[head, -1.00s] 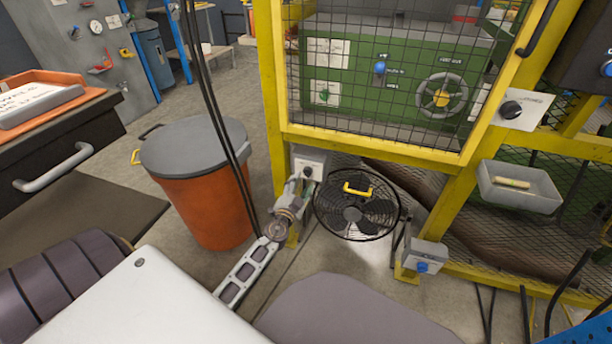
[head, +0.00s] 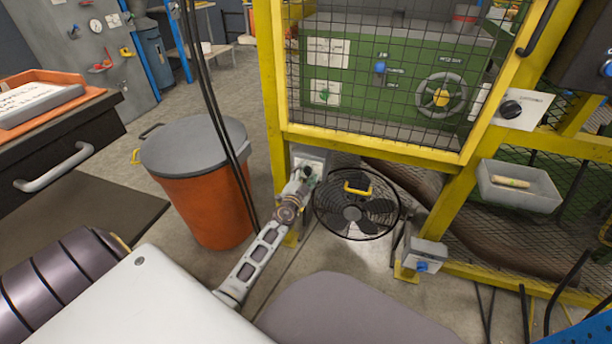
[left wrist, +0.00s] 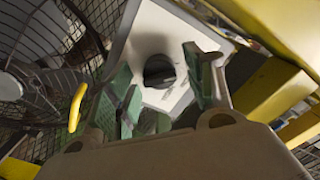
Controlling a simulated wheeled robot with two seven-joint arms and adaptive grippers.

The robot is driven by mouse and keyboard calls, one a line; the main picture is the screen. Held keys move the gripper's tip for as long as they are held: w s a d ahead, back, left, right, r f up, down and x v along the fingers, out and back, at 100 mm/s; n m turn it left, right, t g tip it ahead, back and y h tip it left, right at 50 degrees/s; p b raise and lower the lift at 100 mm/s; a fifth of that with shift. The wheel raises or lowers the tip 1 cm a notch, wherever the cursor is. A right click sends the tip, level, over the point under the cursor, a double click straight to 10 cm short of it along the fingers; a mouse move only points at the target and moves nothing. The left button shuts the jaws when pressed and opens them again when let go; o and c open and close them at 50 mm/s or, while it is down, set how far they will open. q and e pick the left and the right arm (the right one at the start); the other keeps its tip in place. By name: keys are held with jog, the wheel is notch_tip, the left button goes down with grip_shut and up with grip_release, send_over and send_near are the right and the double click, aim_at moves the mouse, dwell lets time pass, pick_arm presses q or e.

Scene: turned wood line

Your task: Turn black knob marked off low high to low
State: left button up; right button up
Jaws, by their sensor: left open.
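A black knob (left wrist: 159,70) sits on a pale plate (left wrist: 150,28), between the fingers of my left gripper (left wrist: 163,82) in the left wrist view. The gripper is open, its green-padded fingers apart on either side of the knob; I cannot tell whether they touch it. In the head view, my left gripper (head: 308,173) is in front of the small control box (head: 309,153) on the yellow post, and it hides the knob there. The knob's markings and setting are not readable. My right gripper is not in view.
A black fan (head: 355,217) with a yellow handle stands just right of the gripper. An orange bin (head: 205,205) with a grey lid is to the left. Another black knob (head: 511,109) and a box with a blue knob (head: 423,266) are at the right.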

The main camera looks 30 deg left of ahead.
pick_arm(q)
jog(key=c, duration=1)
jog(key=shift+m, duration=0.5)
jog(key=shift+f+m+b, duration=0.1)
jog(key=shift+m+b, duration=0.25)
jog(key=shift+m, duration=1.45)
jog(key=shift+d+m, duration=0.1)
jog(key=shift+m, duration=1.9)
jog(key=o, duration=1)
